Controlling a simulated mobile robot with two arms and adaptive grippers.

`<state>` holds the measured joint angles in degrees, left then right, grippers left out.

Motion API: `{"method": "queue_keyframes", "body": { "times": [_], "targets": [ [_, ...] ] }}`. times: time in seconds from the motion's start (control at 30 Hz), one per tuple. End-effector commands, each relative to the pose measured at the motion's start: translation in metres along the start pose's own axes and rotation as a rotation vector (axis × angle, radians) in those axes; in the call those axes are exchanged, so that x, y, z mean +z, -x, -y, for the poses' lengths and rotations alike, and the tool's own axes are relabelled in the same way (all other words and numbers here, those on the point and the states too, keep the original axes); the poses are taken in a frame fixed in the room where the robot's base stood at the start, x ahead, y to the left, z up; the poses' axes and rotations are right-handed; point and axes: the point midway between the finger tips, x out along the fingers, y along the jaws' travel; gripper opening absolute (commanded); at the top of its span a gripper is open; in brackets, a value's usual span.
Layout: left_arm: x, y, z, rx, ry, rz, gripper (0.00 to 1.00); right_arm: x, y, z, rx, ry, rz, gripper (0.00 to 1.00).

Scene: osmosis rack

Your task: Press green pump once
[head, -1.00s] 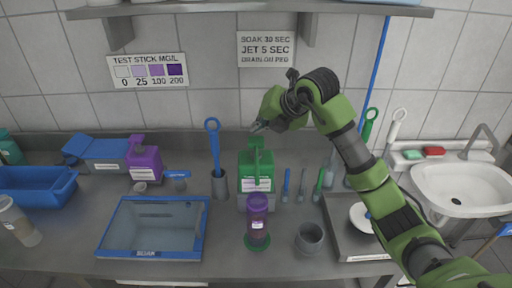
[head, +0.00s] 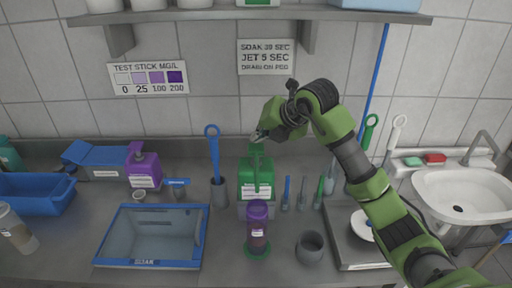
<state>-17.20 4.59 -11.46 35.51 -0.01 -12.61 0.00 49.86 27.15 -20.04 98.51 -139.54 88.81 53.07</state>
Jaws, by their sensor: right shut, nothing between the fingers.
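The green pump bottle (head: 248,184) stands on the counter near the centre, with a white label and a green pump head (head: 256,156) on top. My right gripper (head: 258,137) is shut and empty. It is at the top of the pump head in the picture; I cannot tell whether it touches it. My left gripper is not in view.
A purple bottle in a green base (head: 257,228) stands in front of the pump. A grey cup (head: 311,246), a blue-rimmed tray (head: 116,262), a purple pump bottle (head: 144,169) and a brush holder (head: 219,193) stand around. A sink (head: 490,195) is at right.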

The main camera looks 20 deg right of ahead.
Motion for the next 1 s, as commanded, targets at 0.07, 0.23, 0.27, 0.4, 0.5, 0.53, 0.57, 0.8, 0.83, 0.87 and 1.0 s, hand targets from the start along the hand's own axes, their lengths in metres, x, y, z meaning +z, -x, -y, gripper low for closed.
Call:
{"method": "queue_keyframes", "body": {
  "times": [0.07, 0.23, 0.27, 0.4, 0.5, 0.53, 0.57, 0.8, 0.83, 0.87, 1.0],
  "targets": [
    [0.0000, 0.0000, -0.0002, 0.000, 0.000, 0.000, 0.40, 0.0000, 0.0000, -0.0001, 0.000, 0.000, 0.000, 0.00],
    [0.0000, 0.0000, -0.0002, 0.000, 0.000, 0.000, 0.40, 0.0000, 0.0000, -0.0001, 0.000, 0.000, 0.000, 0.00],
    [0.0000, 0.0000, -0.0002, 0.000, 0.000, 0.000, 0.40, 0.0000, 0.0000, -0.0001, 0.000, 0.000, 0.000, 0.00],
    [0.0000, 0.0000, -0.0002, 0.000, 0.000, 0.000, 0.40, 0.0000, 0.0000, -0.0001, 0.000, 0.000, 0.000, 0.00],
    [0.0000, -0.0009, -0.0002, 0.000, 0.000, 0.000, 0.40, -0.0005, -0.0007, 0.0004, 0.000, 0.000, 0.000, 0.00],
    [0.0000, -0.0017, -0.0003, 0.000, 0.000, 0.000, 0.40, -0.0009, -0.0012, 0.0009, 0.000, 0.000, 0.000, 0.00],
    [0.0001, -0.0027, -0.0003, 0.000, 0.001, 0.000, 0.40, -0.0014, -0.0019, 0.0014, 0.000, 0.000, 0.000, 0.00],
    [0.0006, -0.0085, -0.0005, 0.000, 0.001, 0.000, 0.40, -0.0047, -0.0061, 0.0042, 0.000, 0.001, 0.001, 0.00],
    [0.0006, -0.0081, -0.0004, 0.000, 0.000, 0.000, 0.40, -0.0045, -0.0059, 0.0040, 0.001, 0.001, 0.001, 0.00],
    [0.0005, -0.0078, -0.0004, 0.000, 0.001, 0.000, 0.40, -0.0044, -0.0057, 0.0039, 0.001, 0.000, 0.001, 0.00],
    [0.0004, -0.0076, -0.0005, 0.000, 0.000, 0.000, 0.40, -0.0043, -0.0056, 0.0039, 0.000, 0.000, 0.000, 0.00]
  ]
}}
